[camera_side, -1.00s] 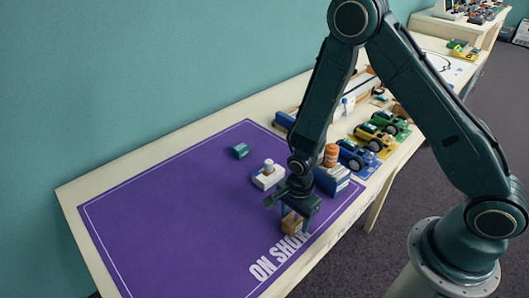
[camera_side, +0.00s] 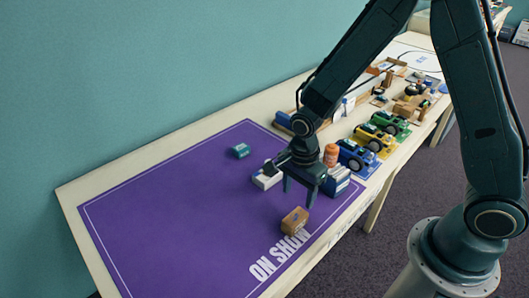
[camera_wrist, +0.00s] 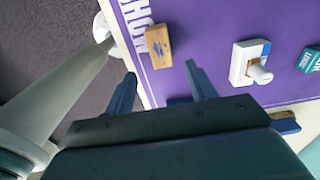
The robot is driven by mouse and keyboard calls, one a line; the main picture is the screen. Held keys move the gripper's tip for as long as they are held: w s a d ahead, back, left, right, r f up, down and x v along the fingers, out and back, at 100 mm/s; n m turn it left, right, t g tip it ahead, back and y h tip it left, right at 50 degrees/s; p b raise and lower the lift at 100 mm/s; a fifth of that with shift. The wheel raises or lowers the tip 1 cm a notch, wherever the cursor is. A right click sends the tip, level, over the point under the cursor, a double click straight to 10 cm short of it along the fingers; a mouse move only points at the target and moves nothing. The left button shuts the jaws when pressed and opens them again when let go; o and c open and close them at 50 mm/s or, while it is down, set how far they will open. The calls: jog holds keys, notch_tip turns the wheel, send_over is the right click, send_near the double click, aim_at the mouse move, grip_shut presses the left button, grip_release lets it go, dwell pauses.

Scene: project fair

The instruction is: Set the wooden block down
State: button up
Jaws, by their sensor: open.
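My gripper (camera_side: 298,194) is open and empty, above and slightly behind the block in the side view. In the wrist view its two fingers (camera_wrist: 160,83) are spread, with the block beyond their tips and apart from them.
A white box with a knob (camera_wrist: 250,63) and a teal block (camera_side: 241,151) sit on the mat. An orange cylinder (camera_side: 331,155), a blue-and-white block (camera_side: 338,181) and toy cars (camera_side: 357,155) stand to the right. The mat's left half is clear.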

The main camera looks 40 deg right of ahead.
jog(key=shift+r, duration=0.9)
jog(key=s+d+r+n+t, duration=0.1)
jog(key=s+d+r+n, duration=0.1)
jog(key=r+n, duration=0.35)
jog(key=s+d+r+n+t, duration=0.2)
jog(key=r, duration=0.7)
jog(key=s+d+r+n+t, duration=0.2)
jog(key=s+d+r+n, duration=0.1)
jog(key=s+r+n, duration=0.6)
jog(key=s+n, duration=0.1)
jog(key=s, duration=0.2)
jog(key=shift+r+t, duration=0.15)
jog(key=shift+t, duration=0.15)
